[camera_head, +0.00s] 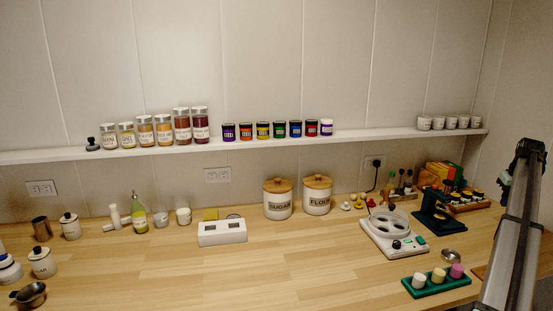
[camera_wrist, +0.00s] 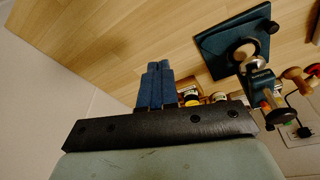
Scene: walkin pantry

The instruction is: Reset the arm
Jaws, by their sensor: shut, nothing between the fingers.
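My gripper (camera_wrist: 154,68) shows in the wrist view with its two blue fingers pressed together. Nothing is held between them. The fingers point toward the wooden counter (camera_wrist: 120,40), and a gap to any object is hard to judge. In the camera_head view my arm rises at the right edge, in front of the counter's right end. My gripper cannot be made out there.
A dark blue stand (camera_wrist: 222,42) is right of my fingers in the wrist view; small jars (camera_wrist: 190,97) sit behind them. In the camera_head view a white appliance (camera_head: 393,234) and green tray (camera_head: 446,287) stand left of my arm. The front middle counter is clear.

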